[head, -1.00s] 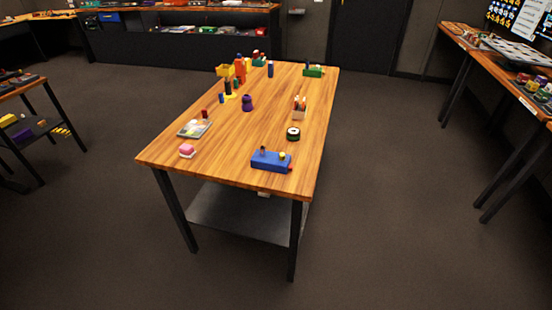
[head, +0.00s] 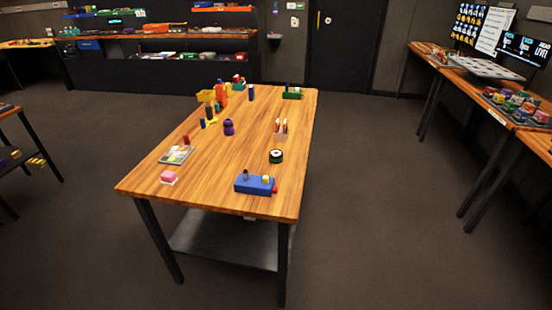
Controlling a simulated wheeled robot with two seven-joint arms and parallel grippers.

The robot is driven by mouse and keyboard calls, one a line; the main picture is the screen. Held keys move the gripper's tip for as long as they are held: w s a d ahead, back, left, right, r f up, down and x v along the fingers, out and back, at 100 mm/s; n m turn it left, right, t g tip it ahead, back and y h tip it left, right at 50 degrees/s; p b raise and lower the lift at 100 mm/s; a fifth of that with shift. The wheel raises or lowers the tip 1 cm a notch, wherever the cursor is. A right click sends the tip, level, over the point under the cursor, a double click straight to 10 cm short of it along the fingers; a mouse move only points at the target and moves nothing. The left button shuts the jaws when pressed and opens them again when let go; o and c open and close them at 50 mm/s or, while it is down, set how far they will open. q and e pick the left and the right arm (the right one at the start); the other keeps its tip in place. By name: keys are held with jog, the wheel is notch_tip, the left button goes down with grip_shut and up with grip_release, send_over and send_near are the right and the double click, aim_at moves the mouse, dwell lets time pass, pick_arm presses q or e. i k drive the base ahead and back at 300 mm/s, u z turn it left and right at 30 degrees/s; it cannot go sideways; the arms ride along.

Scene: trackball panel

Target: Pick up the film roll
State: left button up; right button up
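A short dark roll with a pale centre on top (head: 276,156) lies on the wooden table (head: 210,185), right of the middle and near the right edge. It looks like the film roll, but it is too small to be sure. Nothing touches it. Neither of my grippers is in view.
The trackball panel may be the blue box (head: 254,184) at the front. Floor around the table is clear. Benches stand right and behind.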

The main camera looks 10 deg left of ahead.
aim_at(275, 156)
jog(key=z, duration=1.2)
jog(key=i, duration=4.4)
jog(key=u, duration=3.55)
jog(key=i, duration=0.25)
jog(key=z, duration=0.2)
